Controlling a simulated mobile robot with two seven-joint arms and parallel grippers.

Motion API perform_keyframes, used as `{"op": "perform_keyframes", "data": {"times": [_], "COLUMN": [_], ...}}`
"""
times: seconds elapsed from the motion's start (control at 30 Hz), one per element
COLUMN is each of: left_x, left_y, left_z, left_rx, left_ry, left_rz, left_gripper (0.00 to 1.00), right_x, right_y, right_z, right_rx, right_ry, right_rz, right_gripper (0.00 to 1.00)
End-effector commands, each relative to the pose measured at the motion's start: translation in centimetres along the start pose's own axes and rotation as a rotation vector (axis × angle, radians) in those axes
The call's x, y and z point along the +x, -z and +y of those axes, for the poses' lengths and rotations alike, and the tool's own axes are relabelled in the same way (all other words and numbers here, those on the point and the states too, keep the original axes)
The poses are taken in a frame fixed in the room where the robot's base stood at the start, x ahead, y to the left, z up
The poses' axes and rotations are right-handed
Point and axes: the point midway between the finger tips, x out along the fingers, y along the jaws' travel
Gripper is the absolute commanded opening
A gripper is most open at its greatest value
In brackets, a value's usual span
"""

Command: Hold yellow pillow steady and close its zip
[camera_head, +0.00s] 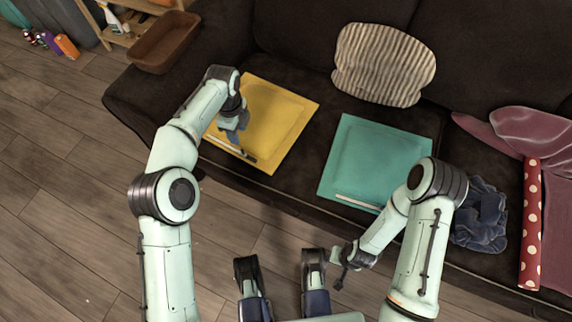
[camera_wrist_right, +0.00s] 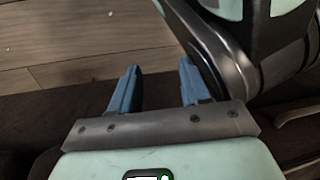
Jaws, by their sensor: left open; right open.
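The yellow pillow (camera_head: 282,115) lies flat on the dark sofa seat in the head view. A pale zip strip (camera_head: 222,145) runs along its near-left edge, with a dark part at its right end. My left gripper (camera_head: 236,134) is open over the pillow's left part, near the zip. Whether it touches the pillow cannot be told, and it hides part of the cloth. My right gripper (camera_head: 340,280) is in front of the sofa, away from the yellow pillow. In the right wrist view its blue fingers (camera_wrist_right: 158,82) are apart with nothing between them.
A teal pillow (camera_head: 376,158) with a pale strip lies right of the yellow one. A striped cushion (camera_head: 383,65) leans on the backrest. Dark blue cloth (camera_head: 480,215) and a red dotted roll (camera_head: 531,220) lie further right. A brown basket (camera_head: 165,42) sits on the sofa arm.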

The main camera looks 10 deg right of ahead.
Motion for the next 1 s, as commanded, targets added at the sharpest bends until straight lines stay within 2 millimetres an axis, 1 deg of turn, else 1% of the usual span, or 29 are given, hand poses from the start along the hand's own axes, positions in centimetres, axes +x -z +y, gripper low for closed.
{"op": "perform_keyframes", "data": {"times": [0.07, 0.17, 0.27, 0.3, 0.5, 0.63, 0.7, 0.77, 0.83, 0.9, 1.0], "left_x": [0.0, 0.1, 0.1, 0.1, 0.1, 0.1, 0.1, 0.1, 0.1, 0.1, 0.1], "left_y": [0.0, -0.1, -0.1, -0.1, -0.1, -0.1, -0.1, -0.1, -0.1, -0.1, -0.1], "left_z": [0.0, 0.0, 0.0, 0.0, 0.0, 0.0, 0.0, 0.0, 0.0, 0.0, 0.0], "left_rx": [-0.001, -0.002, -0.002, -0.002, -0.003, -0.003, -0.003, -0.003, -0.003, -0.003, -0.003], "left_ry": [0.000, 0.000, 0.000, 0.000, 0.000, 0.000, 0.000, 0.000, 0.000, 0.000, 0.000], "left_rz": [0.000, 0.000, 0.000, 0.000, -0.001, -0.001, -0.001, -0.001, -0.001, -0.001, -0.001], "left_gripper": [0.43, 0.43, 0.43, 0.43, 0.43, 0.43, 0.43, 0.43, 0.43, 0.43, 0.43], "right_x": [-1.1, -2.5, -3.5, -3.9, -5.9, -7.3, -8.1, -8.8, -9.7, -10.5, -11.7], "right_y": [1.2, 2.8, 4.0, 4.4, 5.8, 6.9, 8.0, 9.4, 11.3, 13.1, 14.8], "right_z": [-0.9, -3.4, -6.9, -8.4, -15.7, -19.5, -21.1, -22.0, -22.5, -22.5, -22.3], "right_rx": [-0.079, -0.265, -0.505, -0.606, -1.102, -1.411, -1.566, -1.688, -1.801, -1.872, -1.931], "right_ry": [-0.017, -0.022, -0.011, -0.008, -0.030, -0.110, -0.190, -0.289, -0.426, -0.562, -0.736], "right_rz": [0.013, 0.050, 0.117, 0.149, 0.341, 0.499, 0.601, 0.700, 0.814, 0.912, 1.022], "right_gripper": [0.46, 0.46, 0.46, 0.46, 0.46, 0.46, 0.46, 0.46, 0.46, 0.46, 0.46]}}
